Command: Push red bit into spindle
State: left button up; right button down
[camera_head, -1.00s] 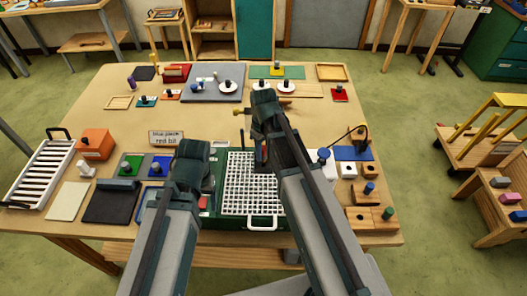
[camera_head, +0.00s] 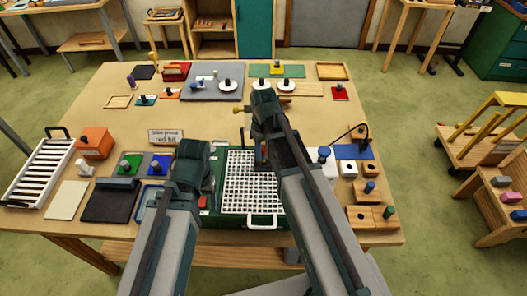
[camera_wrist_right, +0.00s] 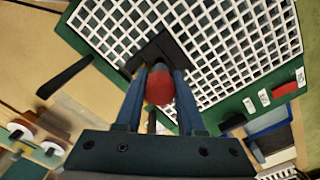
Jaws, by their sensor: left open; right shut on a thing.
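The red bit (camera_wrist_right: 160,88) is between the two fingers of my right gripper (camera_wrist_right: 159,80), which is shut on it. In the head view my right gripper (camera_head: 262,158) is over the white grid (camera_head: 243,185) of the green grinder, with a bit of red just visible. A dark piece (camera_wrist_right: 155,52) stands at the grid just beyond the bit in the wrist view. The spindle itself is not clearly seen, and I cannot tell whether the bit touches it. My left gripper (camera_head: 197,185) hangs at the grinder's left side; its fingers are mostly hidden by its arm.
A red switch (camera_head: 203,201) sits on the grinder's left, and a white handle (camera_head: 263,221) on its front. A sign (camera_head: 166,136) reads "red bit". A black lamp (camera_head: 362,137) and wooden blocks (camera_head: 360,217) stand to the right. The table middle behind the sign is clear.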

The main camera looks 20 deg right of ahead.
pick_arm(q)
jog(key=shift+f+b, duration=1.2)
pick_arm(e)
jog(key=shift+f, duration=1.2)
pick_arm(q)
jog(key=shift+r, duration=0.25)
pick_arm(e)
jog(key=shift+r, duration=0.25)
pick_arm(q)
jog(key=shift+r+p, duration=0.7)
jog(key=shift+p, duration=0.25)
pick_arm(e)
jog(key=shift+r, duration=0.75)
pick_arm(q)
jog(key=shift+f+b, duration=0.9)
pick_arm(e)
jog(key=shift+f, duration=0.95)
jog(key=shift+c, duration=2.2)
grip_release()
pick_arm(q)
jog(key=shift+r, duration=0.1)
pick_arm(e)
jog(key=shift+r, duration=0.15)
